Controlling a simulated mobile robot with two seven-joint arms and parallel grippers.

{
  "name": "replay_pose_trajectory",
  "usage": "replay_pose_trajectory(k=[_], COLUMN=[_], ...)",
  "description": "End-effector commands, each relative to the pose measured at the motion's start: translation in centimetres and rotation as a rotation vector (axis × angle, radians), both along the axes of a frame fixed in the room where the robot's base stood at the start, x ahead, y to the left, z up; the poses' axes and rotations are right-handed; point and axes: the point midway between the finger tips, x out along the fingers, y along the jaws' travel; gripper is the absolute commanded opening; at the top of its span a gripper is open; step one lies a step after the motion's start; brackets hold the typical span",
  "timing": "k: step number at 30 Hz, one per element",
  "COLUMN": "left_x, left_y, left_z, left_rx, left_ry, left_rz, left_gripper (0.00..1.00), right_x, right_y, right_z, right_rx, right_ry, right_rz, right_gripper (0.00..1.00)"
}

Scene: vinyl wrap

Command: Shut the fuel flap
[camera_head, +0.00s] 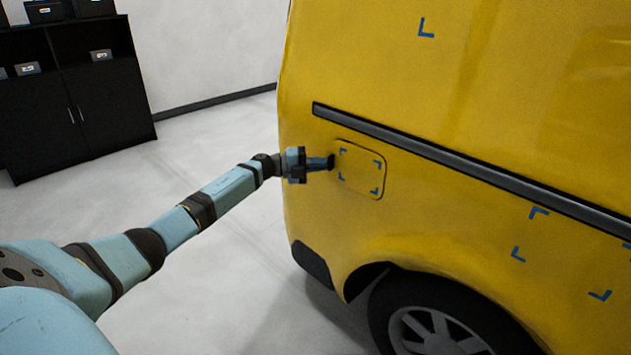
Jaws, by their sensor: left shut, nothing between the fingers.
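The fuel flap (362,172) is a yellow rounded panel with blue corner marks on the side of the yellow van (480,210), below the dark trim strip. It appears to lie level with the bodywork. My left gripper (331,162) is shut and empty, with its tip at the flap's left edge. I cannot tell whether it touches the panel. The gripper hides a small part of the flap's left side. My right gripper is not in view.
A dark trim strip (470,172) runs along the van above the flap. A rear wheel (430,320) is below. A black cabinet (75,100) with boxes stands at the back left. The pale floor (215,250) between is clear.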

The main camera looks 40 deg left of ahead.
Motion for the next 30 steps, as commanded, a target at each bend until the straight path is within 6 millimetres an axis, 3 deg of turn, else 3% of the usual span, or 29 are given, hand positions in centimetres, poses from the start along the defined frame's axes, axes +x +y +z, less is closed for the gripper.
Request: replay_pose_trajectory(k=[10, 30], left_x=[1.5, 1.4], left_y=[0.2, 0.2], left_z=[-0.1, 0.0], left_rx=[0.000, 0.000], left_ry=[0.000, 0.001], left_rz=[0.001, 0.001], left_gripper=[0.00, 0.00], right_x=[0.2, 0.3], right_y=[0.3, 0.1], right_z=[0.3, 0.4], right_rx=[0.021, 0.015], right_ry=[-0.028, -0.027], right_rz=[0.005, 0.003], right_gripper=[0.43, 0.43])
